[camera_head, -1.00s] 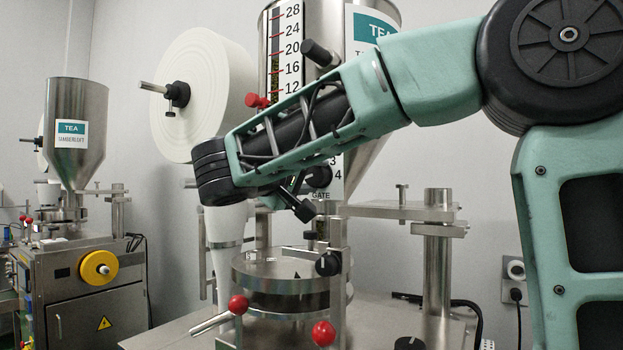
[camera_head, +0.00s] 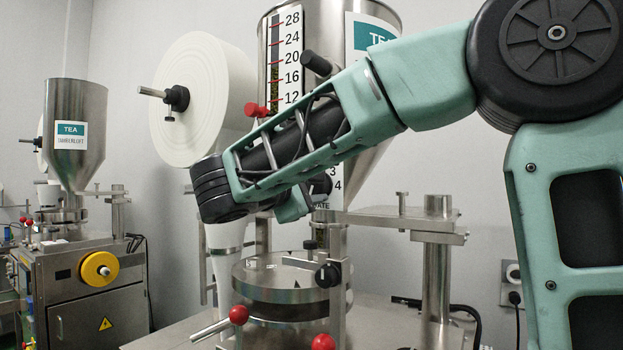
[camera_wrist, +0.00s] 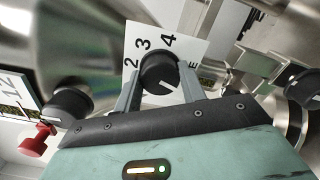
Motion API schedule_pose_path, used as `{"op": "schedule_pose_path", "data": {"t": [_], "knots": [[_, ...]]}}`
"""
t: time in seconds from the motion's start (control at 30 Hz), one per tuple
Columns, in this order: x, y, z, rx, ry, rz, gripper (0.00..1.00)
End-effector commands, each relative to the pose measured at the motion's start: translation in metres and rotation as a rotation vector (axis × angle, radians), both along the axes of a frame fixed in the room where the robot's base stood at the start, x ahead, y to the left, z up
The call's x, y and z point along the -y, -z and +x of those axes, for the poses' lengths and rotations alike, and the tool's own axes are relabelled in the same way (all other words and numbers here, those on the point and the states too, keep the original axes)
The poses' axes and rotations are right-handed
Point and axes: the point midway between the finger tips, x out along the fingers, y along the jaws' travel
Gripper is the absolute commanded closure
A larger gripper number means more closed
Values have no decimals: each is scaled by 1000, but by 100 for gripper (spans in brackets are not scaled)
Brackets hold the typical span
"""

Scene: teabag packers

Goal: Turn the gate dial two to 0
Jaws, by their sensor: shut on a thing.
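The gate dial (camera_wrist: 155,68) is a black round knob with a white pointer line, on a white scale plate (camera_wrist: 185,42). The wrist view shows the numbers 2, 3 and 4 around its top. The pointer line is toward the lower right in that view, away from these numbers. My gripper (camera_wrist: 161,78) is shut on the dial, with one grey finger on each side. In the head view the dial (camera_head: 321,184) is partly hidden behind my gripper. The 0 mark cannot be seen.
A black knob (camera_wrist: 71,102) and a red knob (camera_wrist: 38,139) are close to my gripper in the wrist view. The hopper (camera_head: 345,30) stands behind my arm. Below are a metal drum (camera_head: 270,277) and red-balled handles (camera_head: 238,314). A second machine (camera_head: 85,285) stands at the left.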

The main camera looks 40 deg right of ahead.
Motion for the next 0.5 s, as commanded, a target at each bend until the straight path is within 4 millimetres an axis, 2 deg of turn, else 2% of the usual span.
{"op": "schedule_pose_path", "data": {"t": [0.2,0.5], "knots": [[-1,-2,0,-156,-1,-55,82],[-1,0,0,-281,-1,-100,82]]}}
